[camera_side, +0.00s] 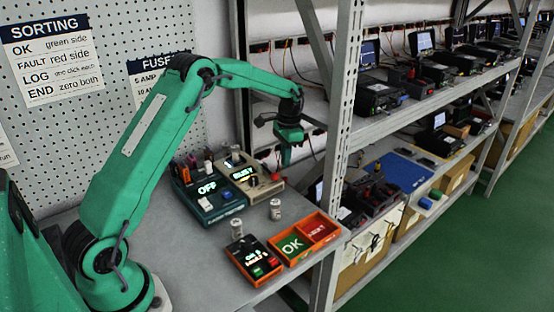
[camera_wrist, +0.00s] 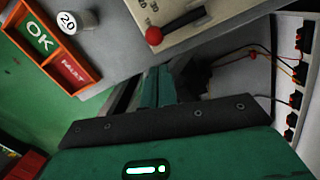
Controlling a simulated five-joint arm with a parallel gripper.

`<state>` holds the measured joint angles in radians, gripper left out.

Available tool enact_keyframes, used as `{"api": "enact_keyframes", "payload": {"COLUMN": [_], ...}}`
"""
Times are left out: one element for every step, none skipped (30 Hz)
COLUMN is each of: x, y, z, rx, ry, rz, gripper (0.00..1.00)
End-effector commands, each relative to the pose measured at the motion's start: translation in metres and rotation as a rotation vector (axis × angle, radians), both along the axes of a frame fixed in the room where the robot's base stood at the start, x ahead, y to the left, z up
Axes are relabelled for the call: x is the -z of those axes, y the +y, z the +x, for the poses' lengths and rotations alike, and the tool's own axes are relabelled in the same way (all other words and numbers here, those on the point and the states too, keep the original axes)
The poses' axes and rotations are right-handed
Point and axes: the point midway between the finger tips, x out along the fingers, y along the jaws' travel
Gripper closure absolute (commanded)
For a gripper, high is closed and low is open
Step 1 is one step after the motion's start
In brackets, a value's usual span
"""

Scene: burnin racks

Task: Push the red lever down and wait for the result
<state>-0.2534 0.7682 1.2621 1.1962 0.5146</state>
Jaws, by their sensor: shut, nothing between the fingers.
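The red lever's round knob (camera_wrist: 153,36) shows in the wrist view, on a dark shaft lying along a beige device (camera_wrist: 135,12). In the side view the beige device (camera_side: 262,188) stands on the bench with a lit display that seems to read BUSY. My gripper (camera_side: 286,163) is shut and empty, pointing down above the beige device's back right area. In the wrist view my gripper's fingers (camera_wrist: 158,75) are together, below the knob in the picture and apart from it. How high the fingers are over the lever is hard to tell.
A teal device (camera_side: 208,204) reading OFF stands left of the beige one. An orange tray (camera_side: 318,219) with OK and FAULT sides, a dark button box (camera_side: 240,262) and two small cylinders (camera_side: 275,209) are in front. A shelf post (camera_side: 340,120) rises close to my gripper's right.

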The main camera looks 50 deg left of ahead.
Motion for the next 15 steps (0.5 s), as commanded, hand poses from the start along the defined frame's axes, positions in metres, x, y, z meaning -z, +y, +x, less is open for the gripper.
{"api": "enact_keyframes", "payload": {"x": [0.000,0.000,0.000,0.000,0.000,0.000,0.000,0.000,-0.001,-0.002,-0.003,-0.005,-0.007,-0.010,-0.013], "y": [0.000,0.000,0.000,0.000,0.000,0.000,0.000,0.000,0.000,0.000,0.000,0.000,0.000,0.000,0.000], "z": [0.000,0.000,0.000,0.000,0.000,0.000,0.000,0.000,0.000,0.000,0.000,0.000,0.001,0.001,0.001], "rx": [0.000,0.000,0.000,0.000,0.000,0.000,0.000,0.000,0.000,0.000,0.000,0.000,0.000,0.000,0.000], "ry": [0.000,0.001,0.001,0.001,0.001,0.000,0.000,0.000,0.000,0.000,0.000,0.000,0.000,-0.001,-0.001], "rz": [0.000,0.000,0.000,0.000,0.000,0.000,0.000,0.000,0.000,0.000,0.000,0.000,0.000,0.000,0.001], "gripper": [1.00,1.00,1.00,1.00,1.00,1.00,1.00,1.00,1.00,1.00,1.00,1.00,1.00,1.00,1.00]}}
